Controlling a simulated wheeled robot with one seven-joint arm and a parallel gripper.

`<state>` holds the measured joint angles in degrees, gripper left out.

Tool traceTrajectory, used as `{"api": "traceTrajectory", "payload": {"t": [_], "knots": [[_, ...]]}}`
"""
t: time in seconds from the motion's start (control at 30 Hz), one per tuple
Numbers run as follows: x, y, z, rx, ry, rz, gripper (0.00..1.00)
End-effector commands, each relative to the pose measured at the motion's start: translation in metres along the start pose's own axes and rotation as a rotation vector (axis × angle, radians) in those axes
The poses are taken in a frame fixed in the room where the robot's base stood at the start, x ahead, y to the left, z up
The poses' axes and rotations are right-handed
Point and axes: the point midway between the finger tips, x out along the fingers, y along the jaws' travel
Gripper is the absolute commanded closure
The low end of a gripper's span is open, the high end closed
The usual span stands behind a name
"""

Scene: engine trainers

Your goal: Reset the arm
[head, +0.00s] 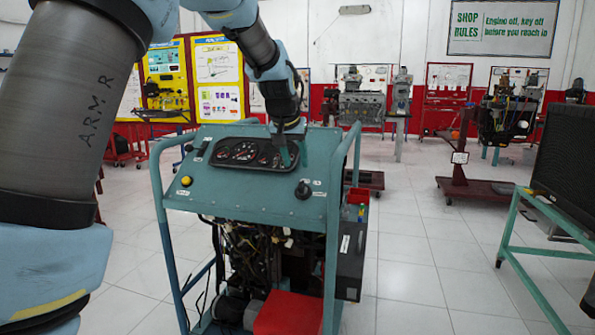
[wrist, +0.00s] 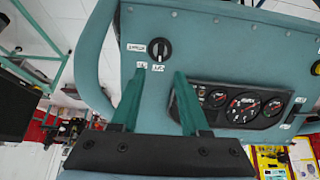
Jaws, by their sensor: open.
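My gripper (head: 294,156) is open and empty, with its two teal fingers above the teal control panel (head: 245,195) of an engine trainer. In the wrist view my gripper (wrist: 160,74) shows its fingers apart, with bare panel between them. The fingers point toward the black rotary knob (wrist: 161,48), which lies beyond their tips. The knob also shows in the head view (head: 303,190), lower and to the right of the fingers. My arm reaches over from the upper left of the head view. I cannot tell whether the fingertips touch the panel.
A gauge cluster (head: 256,153) lies close beside the fingers. A yellow button (head: 186,181) is on the panel's left. Teal rails (head: 343,190) rise at the panel's sides. A teal stand (head: 515,225) with a black grille is at right. Open tiled floor (head: 410,260) lies between.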

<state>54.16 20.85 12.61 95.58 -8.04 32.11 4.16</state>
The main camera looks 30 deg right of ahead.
Motion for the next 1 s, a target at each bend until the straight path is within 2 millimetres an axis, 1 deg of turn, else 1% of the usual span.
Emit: {"api": "traceTrajectory", "payload": {"t": [0.13,0.57,0.67,0.77,0.87,0.9,0.97,1.0], "knots": [[-0.006,0.0,0.001,0.0,-0.001,0.0,0.55],[-0.005,0.0,0.0,-0.001,-0.001,0.0,0.55],[-0.007,-0.01,0.005,-0.014,-0.009,-0.007,0.55],[-0.014,-0.039,0.022,-0.058,-0.036,-0.029,0.55],[-0.028,-0.087,0.059,-0.135,-0.086,-0.065,0.55],[-0.035,-0.106,0.078,-0.171,-0.11,-0.081,0.55],[-0.047,-0.134,0.111,-0.228,-0.148,-0.105,0.55],[-0.056,-0.15,0.134,-0.264,-0.173,-0.12,0.55]]}}
